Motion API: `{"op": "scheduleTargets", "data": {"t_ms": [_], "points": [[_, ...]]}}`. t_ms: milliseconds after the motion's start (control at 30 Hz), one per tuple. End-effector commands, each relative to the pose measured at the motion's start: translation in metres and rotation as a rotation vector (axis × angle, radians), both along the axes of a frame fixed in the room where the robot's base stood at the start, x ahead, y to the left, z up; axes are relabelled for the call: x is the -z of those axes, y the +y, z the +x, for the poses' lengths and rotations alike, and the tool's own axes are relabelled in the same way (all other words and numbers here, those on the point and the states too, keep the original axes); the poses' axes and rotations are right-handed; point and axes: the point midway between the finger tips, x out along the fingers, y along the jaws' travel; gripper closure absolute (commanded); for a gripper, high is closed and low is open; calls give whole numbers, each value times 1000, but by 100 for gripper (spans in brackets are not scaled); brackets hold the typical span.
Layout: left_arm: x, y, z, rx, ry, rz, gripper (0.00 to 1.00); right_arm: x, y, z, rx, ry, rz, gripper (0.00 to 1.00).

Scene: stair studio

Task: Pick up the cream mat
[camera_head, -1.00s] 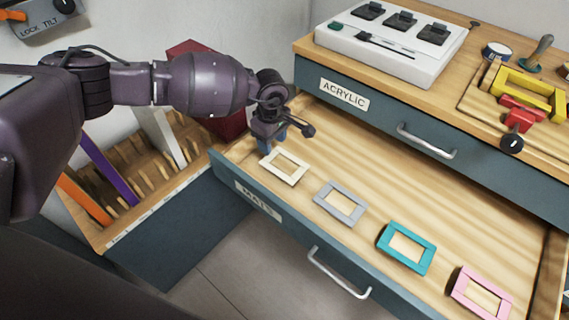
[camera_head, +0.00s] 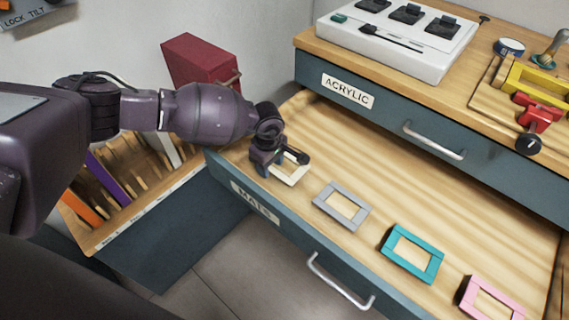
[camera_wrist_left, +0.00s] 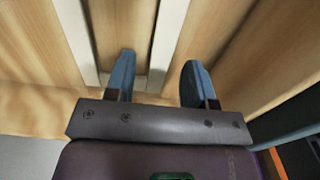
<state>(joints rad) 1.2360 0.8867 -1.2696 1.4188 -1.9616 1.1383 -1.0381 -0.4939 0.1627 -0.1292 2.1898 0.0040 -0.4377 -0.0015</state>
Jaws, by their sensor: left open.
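The cream mat (camera_head: 293,178) is a small rectangular frame lying in the open drawer marked MATS, at its left end. My left gripper (camera_head: 270,168) is down over it and hides its left part. In the left wrist view the blue fingers of the gripper (camera_wrist_left: 157,72) stand apart. One side bar of the cream mat (camera_wrist_left: 168,42) runs between them, with the left finger inside the frame opening and the right finger outside. I cannot tell whether the fingers touch it. My right gripper is not in view.
A grey mat (camera_head: 341,206), a teal mat (camera_head: 411,252) and a pink mat (camera_head: 490,301) lie in a row to the right. The drawer front (camera_head: 240,195) is close to the gripper. A slotted rack (camera_head: 120,228) and a red box (camera_head: 190,65) stand at left.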

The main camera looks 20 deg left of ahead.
Motion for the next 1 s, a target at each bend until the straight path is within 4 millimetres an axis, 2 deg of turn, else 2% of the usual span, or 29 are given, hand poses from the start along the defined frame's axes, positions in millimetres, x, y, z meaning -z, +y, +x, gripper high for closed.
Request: {"op": "scheduleTargets", "data": {"t_ms": [467,800,1000], "points": [[1,0,0,0,-1,0,50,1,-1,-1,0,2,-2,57],[1,0,0,0,0,0,100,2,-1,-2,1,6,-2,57],[1,0,0,0,0,0,100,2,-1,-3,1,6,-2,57]]}}
